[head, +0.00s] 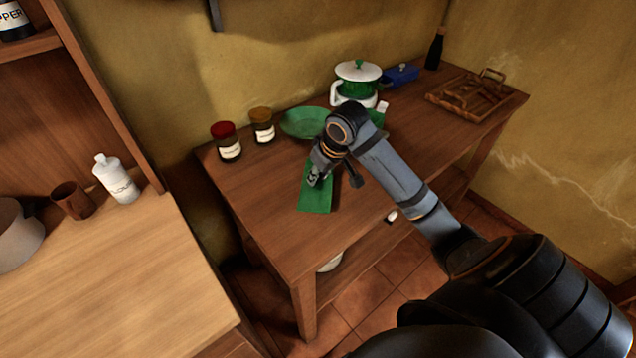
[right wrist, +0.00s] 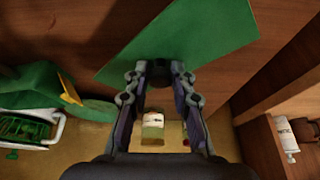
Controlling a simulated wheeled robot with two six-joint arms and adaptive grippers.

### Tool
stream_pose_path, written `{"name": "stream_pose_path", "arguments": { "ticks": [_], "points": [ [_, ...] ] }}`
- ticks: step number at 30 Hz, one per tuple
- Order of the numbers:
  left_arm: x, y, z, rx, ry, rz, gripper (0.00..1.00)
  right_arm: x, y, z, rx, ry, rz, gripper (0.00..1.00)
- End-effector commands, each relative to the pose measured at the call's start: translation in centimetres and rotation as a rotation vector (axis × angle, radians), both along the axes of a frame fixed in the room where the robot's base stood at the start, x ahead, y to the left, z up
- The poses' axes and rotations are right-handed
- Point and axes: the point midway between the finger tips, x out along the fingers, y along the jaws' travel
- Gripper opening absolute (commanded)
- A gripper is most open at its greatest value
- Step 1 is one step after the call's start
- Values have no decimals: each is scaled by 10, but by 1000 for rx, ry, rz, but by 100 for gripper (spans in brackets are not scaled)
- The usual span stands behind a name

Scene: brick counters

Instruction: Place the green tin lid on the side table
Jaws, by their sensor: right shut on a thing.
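The green tin lid, a flat green rectangle (head: 316,198), is over the front left part of the wooden side table (head: 262,205). In the right wrist view the lid (right wrist: 195,40) extends past the closed fingertips of my gripper (right wrist: 161,72). I cannot tell whether the lid touches the tabletop or is just above it. My left gripper is not in view.
A red-topped jar (head: 226,142), an orange-topped jar (head: 262,126) and a green dish (head: 305,122) stand behind the lid.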

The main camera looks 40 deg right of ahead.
Motion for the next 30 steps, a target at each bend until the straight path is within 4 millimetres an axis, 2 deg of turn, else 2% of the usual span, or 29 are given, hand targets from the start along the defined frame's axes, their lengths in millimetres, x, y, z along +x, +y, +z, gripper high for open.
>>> {"name": "stream_pose_path", "arguments": {
  "ticks": [8, 15, 25, 26, 30],
  "points": [
    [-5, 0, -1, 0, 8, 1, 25, 8, -4, -10, 1, -1, -1, 0],
    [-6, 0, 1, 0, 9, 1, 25, 11, -5, -44, 1, 0, 0, 0],
    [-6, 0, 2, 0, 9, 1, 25, 11, -5, -47, 0, -1, 0, 0],
    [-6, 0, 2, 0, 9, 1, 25, 11, -5, -48, 0, -1, 1, 27],
    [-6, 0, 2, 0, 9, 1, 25, 11, -5, -48, 0, -1, 1, 46]
  ]
}}
